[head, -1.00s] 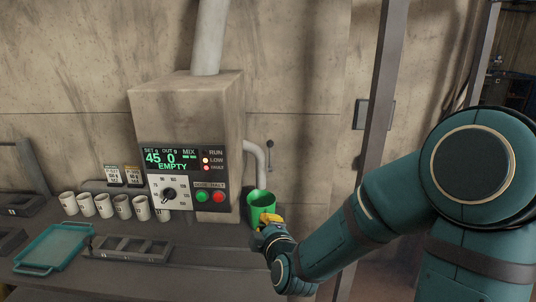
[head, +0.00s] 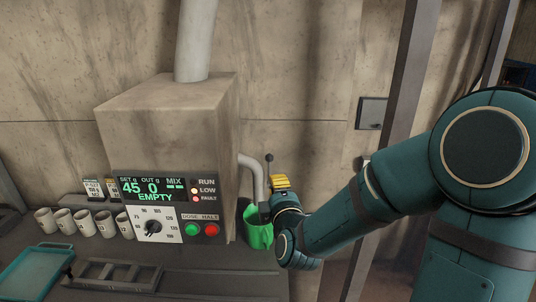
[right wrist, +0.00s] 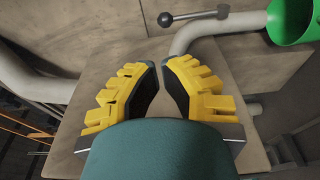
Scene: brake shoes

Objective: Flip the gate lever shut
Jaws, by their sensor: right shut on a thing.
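The gate lever (head: 269,167) is a thin rod with a dark ball knob, standing upright beside the pale bent pipe at the dispenser's right side. It also shows in the right wrist view (right wrist: 195,15), beyond the fingertips and apart from them. My right gripper (head: 281,182), with yellow fingers, is just right of the lever in the head view. A green cup (head: 257,228) stands below the pipe. My left gripper is out of view.
The dispenser box (head: 165,125) has a lit panel reading EMPTY (head: 156,197). Several small cups (head: 84,223) stand in a row at the left. A teal tray (head: 36,270) and a dark rack (head: 112,274) lie in front. A dark post (head: 397,130) stands at the right.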

